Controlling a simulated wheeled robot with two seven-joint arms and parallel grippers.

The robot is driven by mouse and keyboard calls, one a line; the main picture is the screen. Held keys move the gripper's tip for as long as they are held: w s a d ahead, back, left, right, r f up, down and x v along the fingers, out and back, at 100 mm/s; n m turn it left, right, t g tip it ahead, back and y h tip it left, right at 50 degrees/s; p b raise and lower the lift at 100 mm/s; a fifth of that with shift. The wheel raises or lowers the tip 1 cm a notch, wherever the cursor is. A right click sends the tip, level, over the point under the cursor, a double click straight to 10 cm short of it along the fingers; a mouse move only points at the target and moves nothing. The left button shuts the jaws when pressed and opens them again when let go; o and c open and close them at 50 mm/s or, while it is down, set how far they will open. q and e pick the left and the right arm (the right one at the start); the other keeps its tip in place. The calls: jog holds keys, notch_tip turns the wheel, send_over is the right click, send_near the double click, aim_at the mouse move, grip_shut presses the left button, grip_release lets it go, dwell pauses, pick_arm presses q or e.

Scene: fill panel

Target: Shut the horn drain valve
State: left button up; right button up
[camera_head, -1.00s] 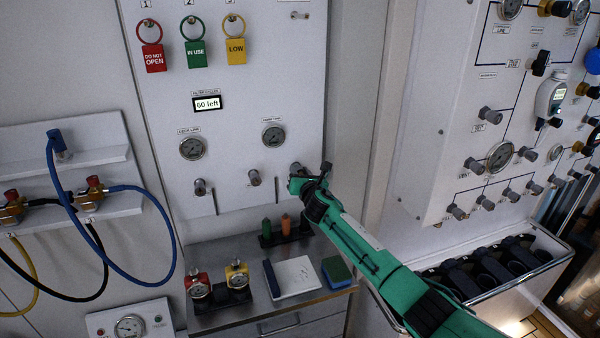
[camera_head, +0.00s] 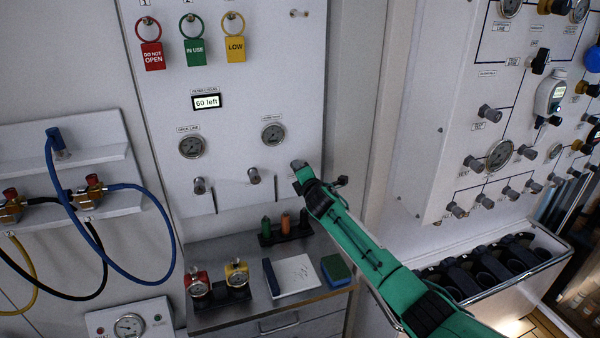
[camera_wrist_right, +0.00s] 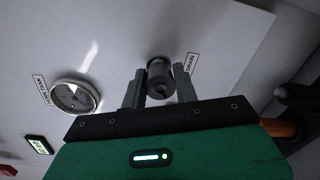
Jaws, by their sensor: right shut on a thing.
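The horn drain valve is a dark round knob (camera_wrist_right: 159,72) beside a label reading DRAIN (camera_wrist_right: 190,64) in the wrist view. My right gripper (camera_wrist_right: 158,88) has one finger on each side of this knob and is shut on it. In the head view my right gripper (camera_head: 299,169) reaches the lower right of the white panel (camera_head: 235,160) and mostly hides the knob. My left gripper is not in view.
Two similar knobs, a middle one (camera_head: 254,176) and a left one (camera_head: 200,186), sit left of my gripper. A steel counter (camera_head: 310,265) below holds a rack with bottles, a notepad and a sponge. A valve panel (camera_head: 440,130) stands at the right.

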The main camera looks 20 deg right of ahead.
jog(key=m+b, duration=0.1)
jog(key=m, duration=0.5)
jog(key=shift+f, duration=0.2)
jog(key=m+b, duration=0.1)
jog(key=m, duration=0.5)
jog(key=shift+y, duration=0.3)
jog(key=m+b, duration=0.1)
jog(key=m, duration=0.5)
jog(key=shift+a+f+m+t+b, duration=0.1)
jog(key=shift+m+t+b, duration=0.2)
jog(key=shift+b, duration=0.1)
jog(key=m+b, duration=0.1)
jog(key=m, duration=0.4)
jog(key=shift+m, duration=0.4)
jog(key=o, duration=1)
jog(key=shift+c, duration=0.2)
jog(key=shift+s, duration=0.15)
jog(key=s+d+b, duration=0.1)
jog(key=s+b, duration=0.2)
jog(key=s, duration=1)
jog(key=shift+s+f, duration=0.15)
jog(key=shift+s, duration=0.15)
